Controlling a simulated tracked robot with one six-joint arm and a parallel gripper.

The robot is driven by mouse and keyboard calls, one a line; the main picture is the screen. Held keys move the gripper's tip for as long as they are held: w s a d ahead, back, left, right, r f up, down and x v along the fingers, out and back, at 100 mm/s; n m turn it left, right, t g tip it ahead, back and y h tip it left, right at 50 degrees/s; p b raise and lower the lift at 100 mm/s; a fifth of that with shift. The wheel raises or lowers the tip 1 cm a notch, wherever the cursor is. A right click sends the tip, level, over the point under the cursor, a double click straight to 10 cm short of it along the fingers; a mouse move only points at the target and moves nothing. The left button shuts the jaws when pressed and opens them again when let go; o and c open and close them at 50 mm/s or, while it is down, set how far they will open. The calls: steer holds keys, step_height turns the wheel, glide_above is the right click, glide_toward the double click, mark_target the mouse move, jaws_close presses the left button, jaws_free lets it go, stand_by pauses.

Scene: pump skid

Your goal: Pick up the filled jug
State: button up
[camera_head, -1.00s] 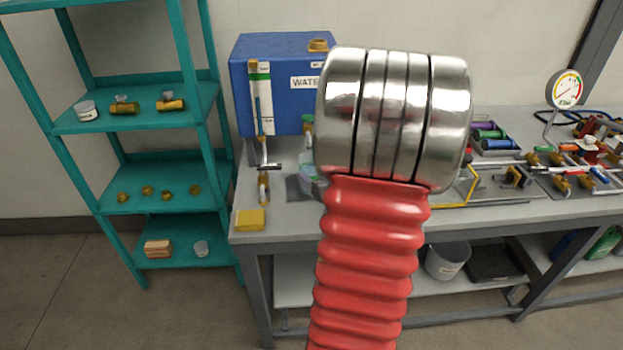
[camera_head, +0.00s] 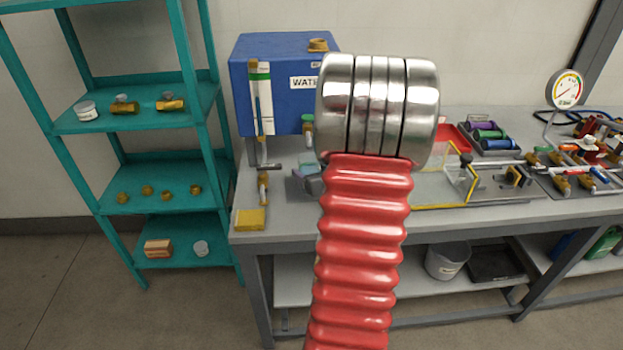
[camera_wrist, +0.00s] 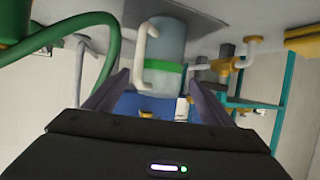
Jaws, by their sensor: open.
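The jug (camera_wrist: 170,62) shows in the wrist view as a clear, bluish vessel with a green band and a white handle on its left side. The picture is tipped over, with the bench surface at the top. My gripper (camera_wrist: 157,92) is open. Its two dark fingers stand apart, one low on each side of the jug in the picture. I cannot tell whether they touch it. In the head view my red and metal arm hides most of that spot. Only a small pale teal patch (camera_head: 308,160) shows left of the arm, possibly part of the jug.
The blue water tank (camera_head: 275,80) stands at the bench's back left, with a brass valve (camera_head: 263,185) in front. A yellow block (camera_head: 250,220) lies at the front left corner. A green hose (camera_wrist: 105,40) curves close by in the wrist view. A teal shelf (camera_head: 150,205) stands left.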

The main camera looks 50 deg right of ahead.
steer(key=shift+x, duration=1.6)
steer(key=shift+c, duration=0.3)
steer(key=c, duration=1.5)
steer(key=shift+o, duration=0.2)
steer(key=shift+r, duration=0.15)
